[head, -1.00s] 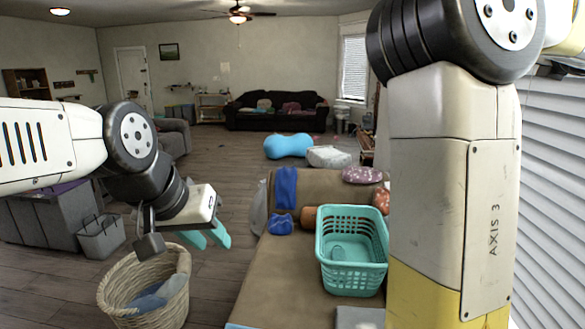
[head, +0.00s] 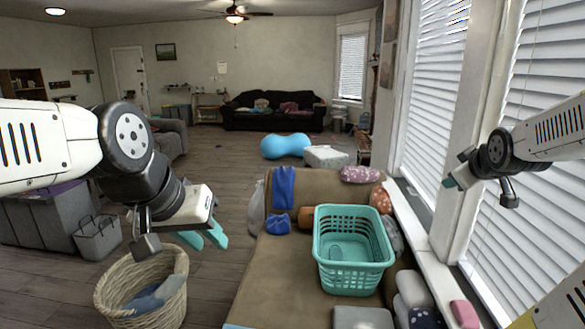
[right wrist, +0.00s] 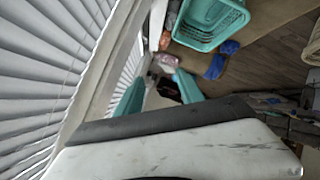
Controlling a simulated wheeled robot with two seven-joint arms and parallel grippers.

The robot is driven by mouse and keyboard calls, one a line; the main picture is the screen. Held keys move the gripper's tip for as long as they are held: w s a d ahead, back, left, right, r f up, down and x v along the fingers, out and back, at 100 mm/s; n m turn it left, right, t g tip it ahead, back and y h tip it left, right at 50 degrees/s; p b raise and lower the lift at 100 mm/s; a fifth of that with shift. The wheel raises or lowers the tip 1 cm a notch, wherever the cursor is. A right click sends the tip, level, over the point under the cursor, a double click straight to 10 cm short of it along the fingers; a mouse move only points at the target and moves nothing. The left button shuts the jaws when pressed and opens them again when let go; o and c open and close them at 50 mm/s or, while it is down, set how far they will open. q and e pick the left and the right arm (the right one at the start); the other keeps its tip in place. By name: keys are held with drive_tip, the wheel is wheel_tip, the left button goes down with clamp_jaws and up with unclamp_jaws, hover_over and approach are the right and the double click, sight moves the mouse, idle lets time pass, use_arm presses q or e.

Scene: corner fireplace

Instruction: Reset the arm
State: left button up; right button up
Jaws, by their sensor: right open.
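My left gripper (head: 204,238) hangs over the floor just above the wicker basket's right rim. Its two teal fingers are apart with nothing between them. My right gripper (head: 456,178) is raised at the right, in front of the window blinds and well to the right of the teal laundry basket. Its arm comes in from the right edge. In the right wrist view its teal fingers (right wrist: 158,90) stand apart with nothing held between them; the wrist housing covers the lower part of that view.
The teal laundry basket (head: 326,280) stands on a brown couch (head: 262,285) with blue cloths (head: 284,188) and cushions. A wicker basket (head: 115,300) holding cloth is on the floor at left. Blinds (head: 535,150) and a white sill (head: 425,245) run close along the right. Open floor lies beyond.

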drive_tip(key=s+a+f+m+g+y, duration=0.1)
drive_tip(key=s+a+m+g+y, duration=0.1)
drive_tip(key=s+a, duration=0.8)
drive_tip(key=s+a+f+m+g+y, duration=0.1)
drive_tip(key=s+a+m+g+y, duration=0.1)
drive_tip(key=s+a, duration=0.8)
drive_tip(key=a+g+y, duration=0.1)
drive_tip(key=a, duration=0.6)
drive_tip(key=shift+f, duration=0.4)
